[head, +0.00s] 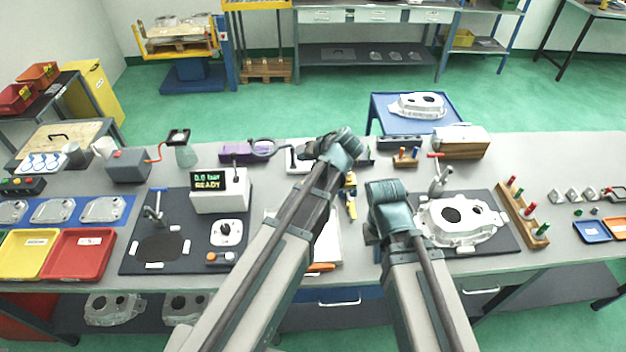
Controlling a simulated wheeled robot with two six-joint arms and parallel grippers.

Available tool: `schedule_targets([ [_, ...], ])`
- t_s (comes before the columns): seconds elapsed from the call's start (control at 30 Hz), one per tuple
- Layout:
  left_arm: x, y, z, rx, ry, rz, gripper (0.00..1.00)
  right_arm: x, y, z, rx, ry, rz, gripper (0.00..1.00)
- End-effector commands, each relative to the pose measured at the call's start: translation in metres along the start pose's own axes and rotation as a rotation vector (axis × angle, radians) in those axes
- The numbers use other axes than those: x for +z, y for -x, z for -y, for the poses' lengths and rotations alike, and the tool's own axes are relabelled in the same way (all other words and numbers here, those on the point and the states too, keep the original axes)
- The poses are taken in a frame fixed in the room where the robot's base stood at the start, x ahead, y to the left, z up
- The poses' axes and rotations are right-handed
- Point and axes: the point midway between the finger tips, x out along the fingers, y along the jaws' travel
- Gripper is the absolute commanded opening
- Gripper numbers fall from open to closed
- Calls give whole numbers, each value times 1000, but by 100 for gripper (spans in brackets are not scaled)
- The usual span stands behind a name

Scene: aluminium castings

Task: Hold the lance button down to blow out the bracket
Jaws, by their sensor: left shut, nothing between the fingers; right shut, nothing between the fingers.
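A yellow and black tool (351,203), perhaps the lance, lies mid-bench between my arms; its button cannot be made out. A large pale casting (460,224), perhaps the bracket, lies on a dark mat at the right. A white box (222,193) at the left shows 0.0 bar and READY. My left gripper (340,148) is at the end of the arm reaching over mid-bench, close behind the yellow tool. My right gripper (374,232) is left of the casting, mostly behind its own wrist. Both are shut and empty; their fingertips are largely hidden.
A toggle clamp (154,210) stands on the left dark mat (180,262). Red (82,252) and yellow (30,252) trays are at the far left. A wooden peg rack (524,217) stands right of the casting. A blue stand (378,108) with another casting is behind the bench.

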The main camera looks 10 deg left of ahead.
Motion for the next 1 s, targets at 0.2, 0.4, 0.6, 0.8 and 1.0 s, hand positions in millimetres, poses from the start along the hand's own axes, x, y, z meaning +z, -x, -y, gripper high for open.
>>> schedule_targets([
  [0.2, -1, 0, 1, -3, 1, -3, 0, 0, 0, 0, 0, 0, 0, 0],
  [0.4, 0, -1, 0, -2, 1, -2, 0, 0, -1, 0, 0, 0, 0, 0],
  [0.6, 5, -8, -5, -2, 1, -2, 0, -1, -10, 1, 0, 1, 0, 0],
  [0.8, 16, -22, -16, -1, 0, -2, 0, -2, -32, 3, 1, 2, -1, 0],
  [1.0, 30, -42, -30, -1, 0, -2, 0, -4, -60, 5, 2, 8, -1, 0],
])
